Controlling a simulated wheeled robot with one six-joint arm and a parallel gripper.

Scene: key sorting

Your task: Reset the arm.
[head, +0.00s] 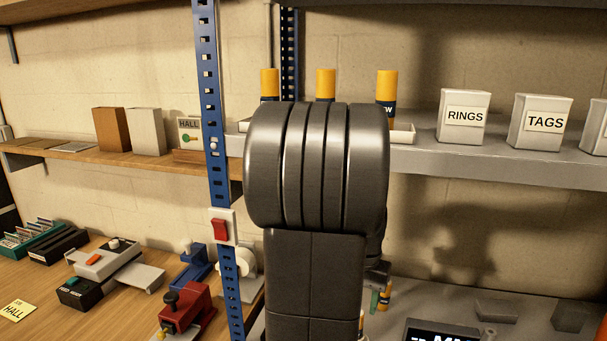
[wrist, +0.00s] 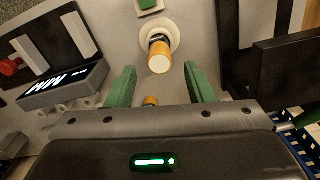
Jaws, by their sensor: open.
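My gripper (wrist: 160,72) shows in the wrist view with its two green fingers spread apart. An orange-topped cylinder with a dark band (wrist: 159,58) stands on a round white base beyond the fingertips, in line with the gap. Part of another orange piece (wrist: 151,101) shows between the fingers close to the palm; I cannot tell whether it touches anything. Nothing is visibly clamped. In the head view my dark arm fills the middle and hides most of the gripper. A small orange-and-dark cylinder (head: 386,296) shows just right of the arm.
A blue upright post (head: 213,150) with a red switch (head: 220,230) stands left of my arm. The grey shelf (head: 450,163) holds a RINGS box (head: 463,115), a TAGS box (head: 541,122) and orange-topped cylinders (head: 386,85). A display box (wrist: 65,85) sits left of my gripper.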

